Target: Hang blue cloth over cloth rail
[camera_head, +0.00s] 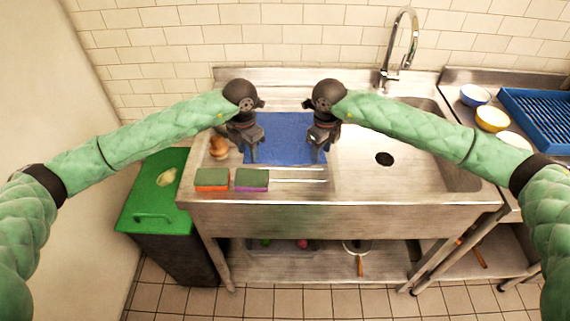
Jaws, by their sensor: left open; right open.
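The blue cloth (285,140) lies spread flat on the left part of the steel sink counter. My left gripper (251,155) points down at the cloth's left side, and my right gripper (316,155) points down at its right side. Both are open. I cannot tell whether their fingers touch the cloth. A thin pale metal rail (300,181) runs sideways in front of the cloth, near the counter's front edge; it looks like the cloth rail. The grippers hide parts of the cloth's side edges.
Two sponges, one orange-based (212,180) and one purple-based (252,180), sit left of the rail. A brown brush-like object (218,147) stands behind them. The sink basin (405,165) and faucet (398,50) are right. A green-lidded bin (155,195) stands left.

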